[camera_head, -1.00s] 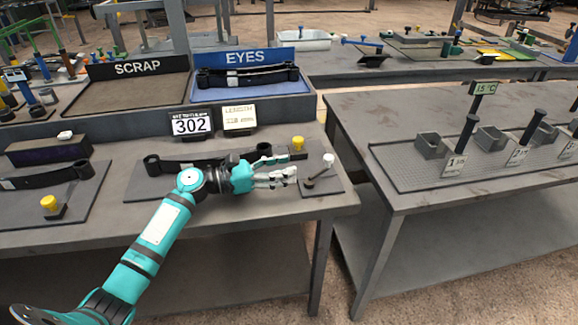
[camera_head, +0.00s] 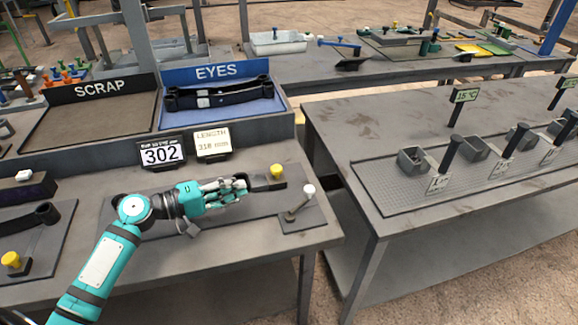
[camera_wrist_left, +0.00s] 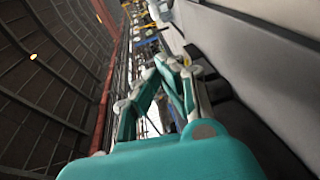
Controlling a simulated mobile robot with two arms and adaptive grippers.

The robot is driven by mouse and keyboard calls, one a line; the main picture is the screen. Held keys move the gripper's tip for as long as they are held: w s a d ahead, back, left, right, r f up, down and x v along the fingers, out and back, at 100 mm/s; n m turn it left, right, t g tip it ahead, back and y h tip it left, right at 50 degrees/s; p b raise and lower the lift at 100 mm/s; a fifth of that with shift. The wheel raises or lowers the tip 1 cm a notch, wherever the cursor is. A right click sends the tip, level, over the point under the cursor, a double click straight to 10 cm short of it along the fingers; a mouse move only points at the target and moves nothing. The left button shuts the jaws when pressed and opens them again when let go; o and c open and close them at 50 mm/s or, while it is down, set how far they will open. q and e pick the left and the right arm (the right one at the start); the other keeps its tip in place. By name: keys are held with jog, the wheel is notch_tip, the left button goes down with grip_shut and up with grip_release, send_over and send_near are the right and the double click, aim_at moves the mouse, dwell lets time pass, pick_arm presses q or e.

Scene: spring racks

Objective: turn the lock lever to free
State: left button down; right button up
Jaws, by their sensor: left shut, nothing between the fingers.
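The lock lever (camera_head: 300,203) has a white knob (camera_head: 309,189) and stands on a small dark plate at the right end of the near bench. Its arm tilts up to the right from the pivot. My left gripper (camera_head: 243,188) is shut and empty. It is over the fixture left of the lever, apart from it, and covers much of the dark bar there. Its teal fingers also show in the left wrist view (camera_wrist_left: 165,85), where the lever cannot be made out. My right gripper is not in view.
A yellow knob (camera_head: 277,171) stands just behind the lever. The 302 display (camera_head: 162,152) and the length display (camera_head: 212,143) stand behind my gripper. The SCRAP tray (camera_head: 90,122) and EYES tray (camera_head: 222,110) are at the back. A gap separates this bench from the right table (camera_head: 345,125).

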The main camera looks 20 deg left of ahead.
pick_arm(q)
jog(key=shift+r+m, duration=0.15)
jog(key=shift+m, duration=0.15)
jog(key=shift+w+d, duration=0.15)
jog(key=x, duration=0.2)
jog(key=p+x, duration=0.1)
jog(key=x, duration=0.1)
jog(key=p+x, duration=0.1)
jog(key=x, duration=0.1)
jog(key=shift+d+r, duration=0.2)
jog(key=p+x, duration=0.1)
jog(key=x, duration=0.2)
jog(key=shift+w, duration=0.2)
jog(key=d, duration=0.1)
jog(key=d+p, duration=0.1)
jog(key=shift+s+d+f, duration=0.1)
jog(key=shift+d+f, duration=0.2)
jog(key=shift+f, duration=0.05)
jog(key=shift+d+f+p, duration=0.2)
jog(key=shift+d+p, duration=0.15)
jog(key=shift+d, duration=0.3)
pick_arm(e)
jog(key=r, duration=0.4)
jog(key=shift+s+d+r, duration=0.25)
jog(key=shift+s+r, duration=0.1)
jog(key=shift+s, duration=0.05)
